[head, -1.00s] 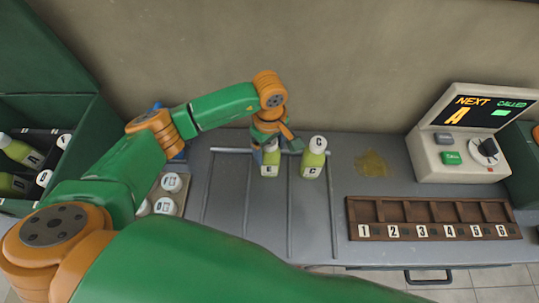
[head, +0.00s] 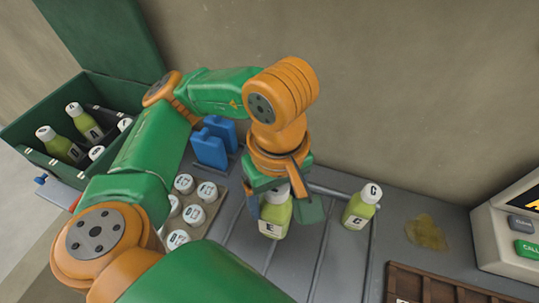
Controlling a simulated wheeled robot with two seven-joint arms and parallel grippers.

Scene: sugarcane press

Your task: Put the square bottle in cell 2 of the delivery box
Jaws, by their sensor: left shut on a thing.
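My left gripper (head: 283,205) is shut around a green bottle (head: 276,214) with a white cap and an E label. The bottle is upright and seems lifted above the grey counter; its body looks squarish. A similar bottle with a C label (head: 359,208) stands apart to its right. A green box (head: 22,133) with a raised lid, apparently the delivery box, is at the far left. It has dark dividers and several white-capped bottles, some leaning; no cell numbers are readable. My right gripper is not in view.
A yellowish spill (head: 427,232) lies at the right. A wooden rack (head: 430,289) and a machine with buttons (head: 508,236) are cut off at the right.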

